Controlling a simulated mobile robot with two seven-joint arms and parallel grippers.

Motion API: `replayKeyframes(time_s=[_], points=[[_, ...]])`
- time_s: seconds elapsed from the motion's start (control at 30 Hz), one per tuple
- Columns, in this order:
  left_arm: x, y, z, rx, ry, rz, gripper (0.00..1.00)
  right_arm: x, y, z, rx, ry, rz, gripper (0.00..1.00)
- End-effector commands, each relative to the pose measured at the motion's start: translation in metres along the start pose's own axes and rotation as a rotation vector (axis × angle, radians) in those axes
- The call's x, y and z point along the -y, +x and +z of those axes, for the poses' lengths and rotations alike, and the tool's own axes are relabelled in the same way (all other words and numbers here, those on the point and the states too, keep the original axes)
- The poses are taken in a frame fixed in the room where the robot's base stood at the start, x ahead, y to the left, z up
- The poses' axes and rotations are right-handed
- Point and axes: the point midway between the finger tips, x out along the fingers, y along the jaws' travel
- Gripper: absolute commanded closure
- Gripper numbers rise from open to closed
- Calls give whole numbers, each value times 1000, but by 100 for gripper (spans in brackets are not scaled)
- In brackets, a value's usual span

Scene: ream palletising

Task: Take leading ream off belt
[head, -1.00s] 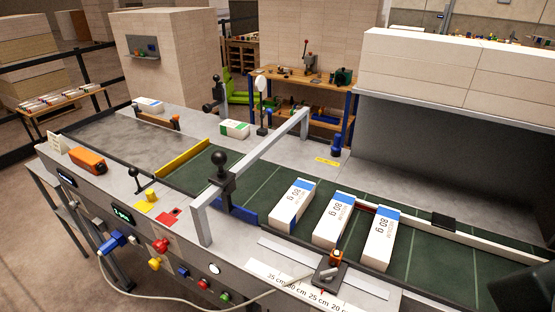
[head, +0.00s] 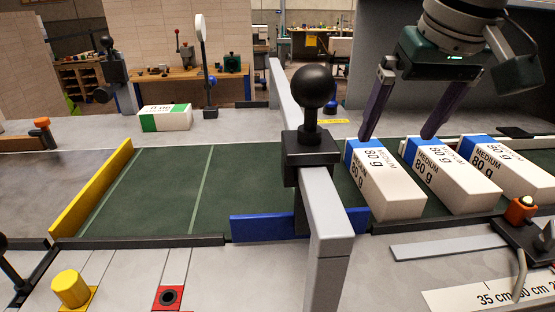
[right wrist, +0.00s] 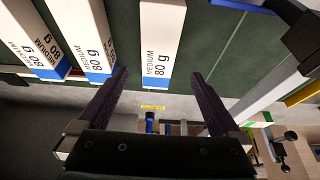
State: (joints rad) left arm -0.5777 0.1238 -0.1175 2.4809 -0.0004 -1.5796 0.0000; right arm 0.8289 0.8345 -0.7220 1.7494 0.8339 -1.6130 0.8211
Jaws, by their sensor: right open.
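The leading ream (head: 388,190), white with a blue end band, lies on the green belt (head: 255,185) just right of the grey post with the black knob. Two similar reams follow, a middle one (head: 455,180) and a rear one (head: 515,170). My right gripper (head: 399,136) is open and empty at the leading ream's far, blue end. In the right wrist view the leading ream (right wrist: 162,40) points in between the spread fingertips (right wrist: 160,75), with a gap on each side. I cannot tell how far the fingertips are above the belt. My left gripper is not in view.
A grey gantry bar (head: 325,215) with a black knob stands close left of the leading ream. A blue plate (head: 270,227) and a yellow stop bar (head: 95,188) border the belt. A green-and-white ream (head: 165,118) lies on the far grey deck. The belt left of the gantry is clear.

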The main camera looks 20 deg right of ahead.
Motion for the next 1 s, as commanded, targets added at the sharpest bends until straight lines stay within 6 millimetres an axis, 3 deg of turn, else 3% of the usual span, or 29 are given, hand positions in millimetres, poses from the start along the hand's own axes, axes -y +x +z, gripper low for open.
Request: replayKeyframes(time_s=[0.7,1.0], points=[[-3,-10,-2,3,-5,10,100,0,88,-2,0,3,2,0],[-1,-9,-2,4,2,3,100,0,96,-2,-2,0,2,0]])
